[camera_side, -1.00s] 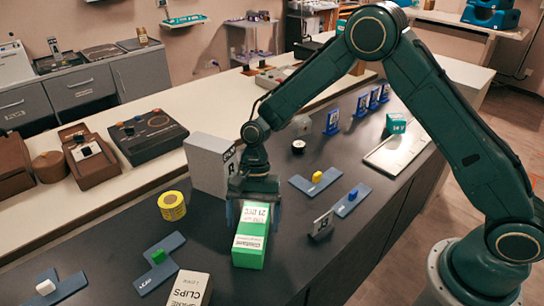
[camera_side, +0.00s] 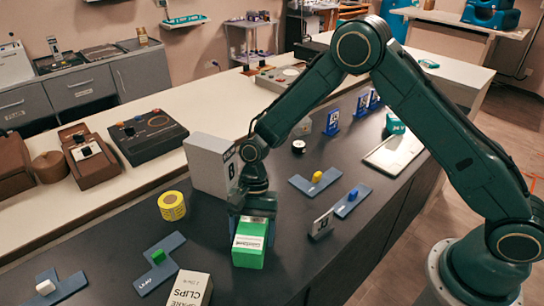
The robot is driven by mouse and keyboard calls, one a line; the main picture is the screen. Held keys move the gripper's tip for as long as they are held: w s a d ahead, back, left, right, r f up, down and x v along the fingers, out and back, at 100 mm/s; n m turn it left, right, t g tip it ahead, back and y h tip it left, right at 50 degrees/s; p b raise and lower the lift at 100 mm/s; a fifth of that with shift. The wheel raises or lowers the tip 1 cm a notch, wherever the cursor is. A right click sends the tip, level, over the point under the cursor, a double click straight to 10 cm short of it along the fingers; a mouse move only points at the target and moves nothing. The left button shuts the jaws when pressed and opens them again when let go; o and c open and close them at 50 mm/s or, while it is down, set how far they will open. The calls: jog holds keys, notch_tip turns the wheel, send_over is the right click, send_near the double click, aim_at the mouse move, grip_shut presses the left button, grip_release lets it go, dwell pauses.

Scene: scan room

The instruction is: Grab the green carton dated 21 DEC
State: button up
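The green carton (camera_side: 248,259) with a white label stands on the dark counter at the front middle. My gripper (camera_side: 252,226) is down over its far part, with a finger at each side of the carton. I cannot tell whether the fingers press on it or stand just clear. The gripper hides the far part of the label, where the date 21 DEC shows in the earlier frame.
A grey-white box (camera_side: 209,165) stands close behind my gripper on the left. A yellow tape roll (camera_side: 172,206) is further left, and a white CLIPS box (camera_side: 190,290) is at front left. A small sign (camera_side: 322,224) stands to the right. Dark counter (camera_side: 300,262) is bare right of the carton.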

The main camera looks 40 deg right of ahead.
aim_at(252, 228)
jog(key=c, duration=0.9)
jog(key=shift+o, duration=0.2)
jog(key=shift+r, duration=0.2)
notch_tip(252, 228, up, 20)
jog(key=shift+f, duration=0.15)
